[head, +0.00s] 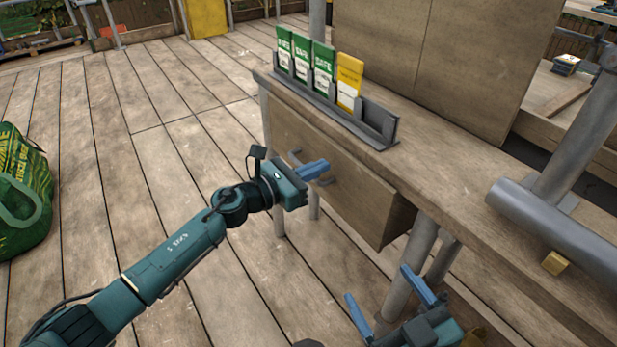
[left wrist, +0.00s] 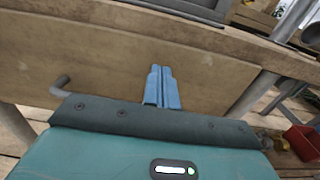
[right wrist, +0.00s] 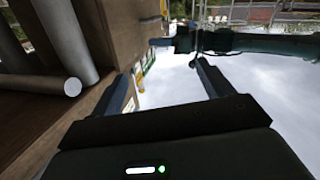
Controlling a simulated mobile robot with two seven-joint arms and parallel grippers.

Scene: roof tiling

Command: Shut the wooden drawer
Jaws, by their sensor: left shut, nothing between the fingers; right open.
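The wooden drawer (head: 362,205) hangs under the bench top, its front standing out a little from the bench at its right end. A grey bar handle (head: 294,157) is on its front, partly hidden behind my left gripper (head: 322,168). That gripper is shut and empty, its blue fingertips at the drawer front by the handle; I cannot tell whether they touch. In the left wrist view the fingers (left wrist: 162,88) point at the drawer front (left wrist: 100,55), right of the handle end (left wrist: 60,85). My right gripper (head: 390,300) is open and empty, low in front of the bench.
On the bench top (head: 440,165) a grey rack (head: 378,120) holds green and yellow packets. A grey pipe (head: 550,230) and a small brass block (head: 556,263) lie to the right. Bench legs (head: 410,265) stand near my right gripper. A green bag (head: 20,190) sits at far left.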

